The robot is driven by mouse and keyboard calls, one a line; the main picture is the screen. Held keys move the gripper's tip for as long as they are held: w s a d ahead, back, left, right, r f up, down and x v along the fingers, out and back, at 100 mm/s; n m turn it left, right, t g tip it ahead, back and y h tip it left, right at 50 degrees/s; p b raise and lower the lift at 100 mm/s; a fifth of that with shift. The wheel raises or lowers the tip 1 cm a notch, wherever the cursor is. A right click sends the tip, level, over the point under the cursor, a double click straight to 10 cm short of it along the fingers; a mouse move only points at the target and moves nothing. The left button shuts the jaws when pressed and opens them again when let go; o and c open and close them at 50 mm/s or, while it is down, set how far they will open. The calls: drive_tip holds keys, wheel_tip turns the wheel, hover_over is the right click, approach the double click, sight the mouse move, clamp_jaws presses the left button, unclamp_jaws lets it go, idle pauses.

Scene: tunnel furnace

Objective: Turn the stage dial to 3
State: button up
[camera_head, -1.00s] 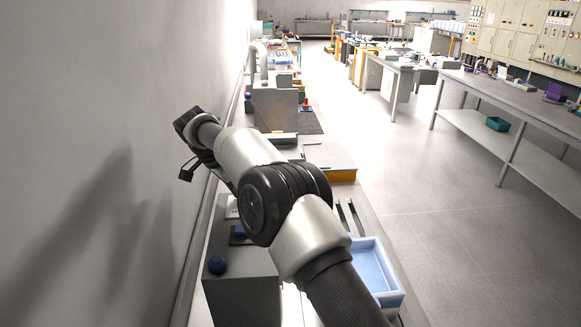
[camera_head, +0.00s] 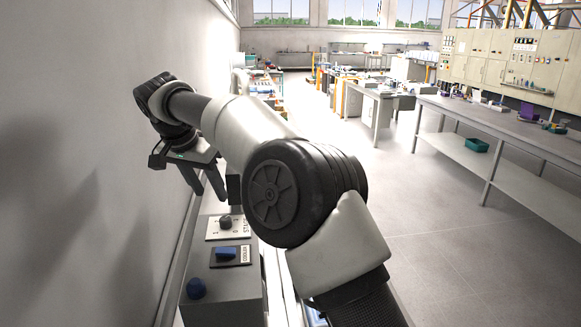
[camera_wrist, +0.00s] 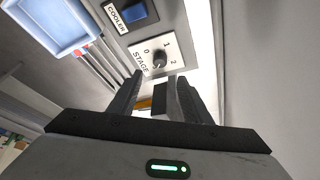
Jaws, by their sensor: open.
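The stage dial (camera_head: 225,221) is a small dark knob on a white plate marked STAGE, on top of a grey box. In the wrist view my gripper (camera_wrist: 157,82) is open, with the dial just past the fingertips and not held.
A blue cooler switch (camera_head: 226,254) and a round blue knob (camera_head: 196,288) sit on the same grey box (camera_head: 225,306). A wall (camera_head: 70,130) runs close along the left. A light blue tray (camera_wrist: 45,28) shows in the wrist view. Open floor lies to the right.

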drive_tip(key=d+v, duration=0.1)
drive_tip(key=v, duration=0.5)
drive_tip(key=s+d+r+n+y, duration=0.1)
drive_tip(key=d+n, duration=0.1)
drive_tip(key=d, duration=0.4)
drive_tip(key=s+d+r+n, duration=0.1)
drive_tip(key=s+d+n, duration=0.1)
drive_tip(key=d, duration=0.5)
drive_tip(key=s+d+r+n+y+p, duration=0.1)
drive_tip(key=s+d+r+n, duration=0.1)
drive_tip(key=d+n, duration=0.2)
drive_tip(key=shift+s+d+y, duration=0.2)
drive_tip(key=shift+d+y, duration=0.1)
drive_tip(key=shift+d, duration=1.1)
drive_tip(key=s+d+f+m, duration=0.1)
drive_tip(key=s+d+m, duration=0.1)
drive_tip(key=s+d, duration=1)
drive_tip(key=s+d+f+m+t+h, duration=0.1)
drive_tip(key=s+d+f+m, duration=0.1)
drive_tip(key=s+d+f, duration=0.5)
drive_tip(key=s+f, duration=0.1)
drive_tip(key=s, duration=0.2)
drive_tip(key=shift+d+m, duration=0.15)
drive_tip(key=shift+m, duration=0.25)
